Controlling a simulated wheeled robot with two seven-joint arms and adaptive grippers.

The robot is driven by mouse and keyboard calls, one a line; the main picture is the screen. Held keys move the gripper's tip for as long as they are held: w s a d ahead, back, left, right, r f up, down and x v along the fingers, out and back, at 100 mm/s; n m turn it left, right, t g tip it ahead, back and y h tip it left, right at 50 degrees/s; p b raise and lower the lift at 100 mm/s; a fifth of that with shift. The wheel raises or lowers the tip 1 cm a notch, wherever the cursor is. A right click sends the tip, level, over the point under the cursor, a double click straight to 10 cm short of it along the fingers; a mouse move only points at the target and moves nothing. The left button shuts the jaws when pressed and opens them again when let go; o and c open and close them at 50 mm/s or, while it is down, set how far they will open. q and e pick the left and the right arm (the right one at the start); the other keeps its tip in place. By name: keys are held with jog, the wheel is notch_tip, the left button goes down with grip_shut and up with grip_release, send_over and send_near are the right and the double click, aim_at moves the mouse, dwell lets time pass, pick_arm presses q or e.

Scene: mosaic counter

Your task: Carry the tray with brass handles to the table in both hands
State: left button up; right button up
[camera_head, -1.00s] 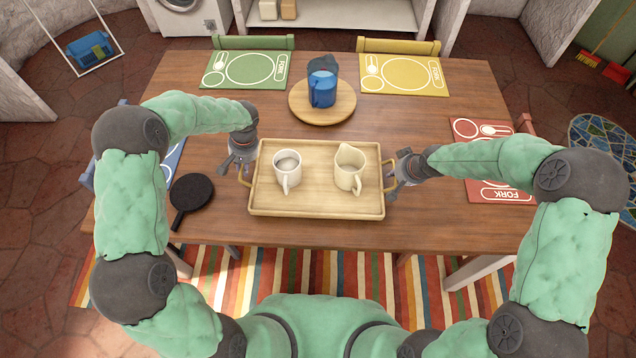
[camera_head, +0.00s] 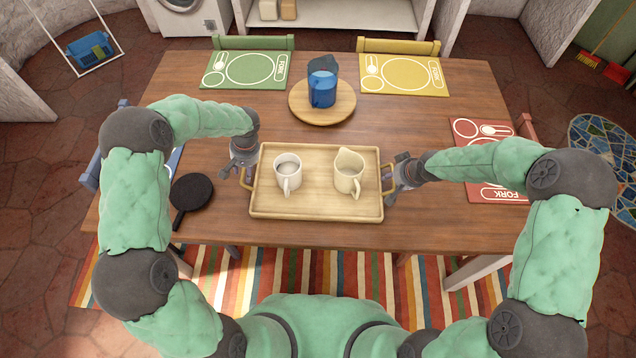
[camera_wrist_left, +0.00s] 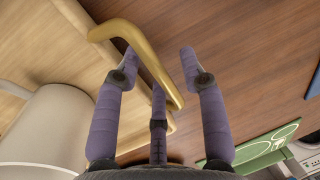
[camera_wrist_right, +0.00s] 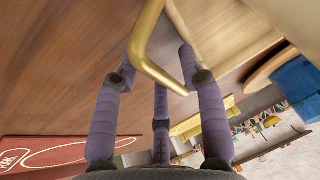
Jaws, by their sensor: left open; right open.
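The wooden tray (camera_head: 315,207) with brass handles lies on the table (camera_head: 430,225), with a white mug (camera_head: 287,174) and a cream jug (camera_head: 348,173) standing on it. My left gripper (camera_head: 243,172) is at the tray's left handle; in the left wrist view the brass handle (camera_wrist_left: 150,60) passes between its open fingers (camera_wrist_left: 160,58). My right gripper (camera_head: 392,174) is at the right handle; in the right wrist view that brass handle (camera_wrist_right: 150,62) lies between its open fingers (camera_wrist_right: 157,58). Neither gripper is closed on its handle.
A round wooden board (camera_head: 340,112) with a blue pitcher (camera_head: 322,88) stands behind the tray. Placemats in green (camera_head: 215,80), yellow (camera_head: 440,88) and red (camera_head: 470,130) lie near the edges. A black round paddle-like item (camera_head: 191,192) lies left of the tray.

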pick_arm(q)
notch_tip(320, 180, up, 12)
jog(key=d, duration=0.2)
jog(key=shift+d+f, duration=0.15)
jog(key=shift+d, duration=0.05)
pick_arm(e)
jog(key=v, duration=1.2)
jog(key=shift+r, duration=0.1)
